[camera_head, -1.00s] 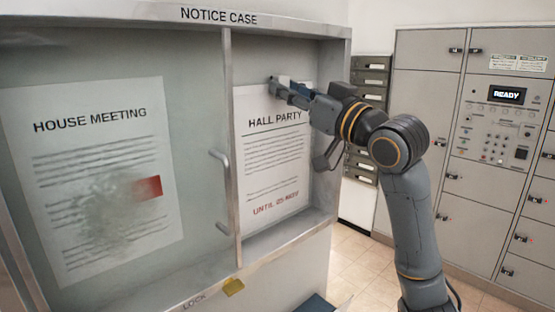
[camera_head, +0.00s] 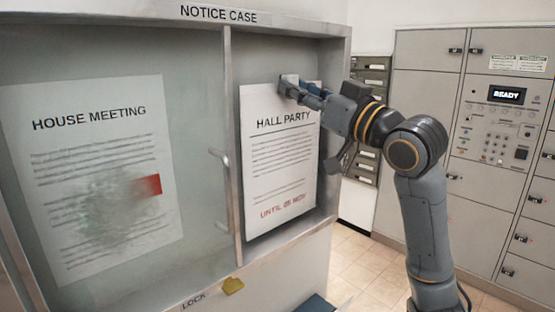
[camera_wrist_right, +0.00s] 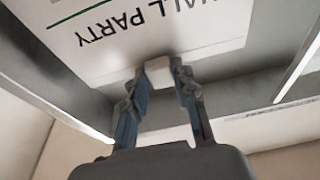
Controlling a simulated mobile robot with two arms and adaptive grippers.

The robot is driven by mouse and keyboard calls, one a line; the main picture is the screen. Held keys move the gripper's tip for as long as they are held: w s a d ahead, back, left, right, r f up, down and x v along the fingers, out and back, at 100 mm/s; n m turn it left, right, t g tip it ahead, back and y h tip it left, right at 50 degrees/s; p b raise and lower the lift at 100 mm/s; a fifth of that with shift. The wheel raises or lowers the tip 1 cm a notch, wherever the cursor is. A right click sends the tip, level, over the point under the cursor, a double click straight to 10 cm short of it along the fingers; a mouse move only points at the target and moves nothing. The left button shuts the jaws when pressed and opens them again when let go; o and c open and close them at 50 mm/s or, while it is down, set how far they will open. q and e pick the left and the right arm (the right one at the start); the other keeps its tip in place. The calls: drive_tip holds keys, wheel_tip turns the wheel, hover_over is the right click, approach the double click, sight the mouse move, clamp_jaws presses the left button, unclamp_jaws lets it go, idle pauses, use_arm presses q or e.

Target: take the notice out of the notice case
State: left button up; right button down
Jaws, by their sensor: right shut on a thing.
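The notice case (camera_head: 232,40) is a metal-framed wall case. Its left half is behind a glass pane with a handle (camera_head: 222,158); its right half is open. The HALL PARTY notice (camera_head: 280,165) hangs upright in the right opening, apart from the back panel. My right gripper (camera_head: 287,84) is shut on the notice's top edge. The right wrist view shows the fingers (camera_wrist_right: 163,72) closed on a pale block-like piece at the notice's edge, with the notice (camera_wrist_right: 150,30) upside down there. My left gripper is not in view.
The HOUSE MEETING notice (camera_head: 95,175), with a smudge and a red patch, is behind the glass. A yellow piece (camera_head: 233,286) sits at the lower frame by the word LOCK. Grey lockers with a READY display (camera_head: 506,95) stand right; dark mail slots (camera_head: 371,75) are behind my arm.

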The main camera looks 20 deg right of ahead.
drive_tip(key=shift+s+d, duration=0.1)
drive_tip(key=shift+s, duration=0.35)
drive_tip(key=r+b+v, duration=0.1)
drive_tip(key=v, duration=0.5)
drive_tip(key=shift+s+d+r, duration=0.2)
drive_tip(key=shift+s, duration=0.3)
